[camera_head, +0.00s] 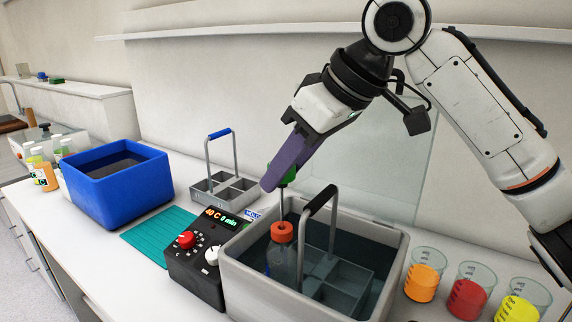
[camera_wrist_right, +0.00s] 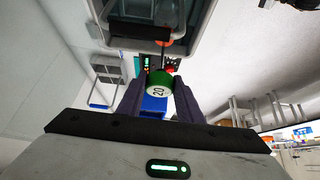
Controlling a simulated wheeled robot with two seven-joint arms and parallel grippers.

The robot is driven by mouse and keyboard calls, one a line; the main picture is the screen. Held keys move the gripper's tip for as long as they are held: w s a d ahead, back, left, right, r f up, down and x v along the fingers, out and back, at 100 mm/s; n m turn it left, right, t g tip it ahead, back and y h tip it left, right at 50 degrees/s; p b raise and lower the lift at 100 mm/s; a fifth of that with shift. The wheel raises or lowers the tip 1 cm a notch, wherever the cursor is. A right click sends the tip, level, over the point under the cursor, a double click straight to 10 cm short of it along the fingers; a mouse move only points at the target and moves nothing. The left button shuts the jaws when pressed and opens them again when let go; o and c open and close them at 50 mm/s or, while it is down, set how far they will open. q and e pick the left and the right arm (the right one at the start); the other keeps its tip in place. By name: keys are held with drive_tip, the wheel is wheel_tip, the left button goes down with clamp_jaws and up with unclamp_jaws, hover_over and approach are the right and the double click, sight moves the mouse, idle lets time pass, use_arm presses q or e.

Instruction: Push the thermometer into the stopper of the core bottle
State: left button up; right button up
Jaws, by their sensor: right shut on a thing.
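The thermometer has a green head (camera_head: 290,174) and a thin dark stem running down to the orange stopper (camera_head: 282,232). The stopper sits in the clear core bottle (camera_head: 279,262), which stands upright in the grey water bath (camera_head: 252,275). My right gripper (camera_head: 275,180), with purple fingers, is shut on the thermometer's head above the bottle. In the right wrist view the green head, marked 20 (camera_wrist_right: 159,84), sits between the fingers. The stem's tip meets the stopper's top; I cannot tell how deep it goes. My left gripper is not in view.
A carrier with a black handle (camera_head: 319,200) stands in the bath right beside the bottle. The black controller (camera_head: 195,275) is at its left. Beakers of orange (camera_head: 422,283), red and yellow juice stand right. A blue bin (camera_head: 118,190), grey rack (camera_head: 207,189) and teal mat (camera_head: 157,236) lie left.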

sight(282, 212)
idle(0.5)
drive_tip(key=shift+p, duration=0.5)
drive_tip(key=shift+f+b, duration=0.9)
drive_tip(key=shift+f, duration=2.35)
drive_tip(key=shift+r+p, duration=0.1)
drive_tip(key=shift+p, duration=0.5)
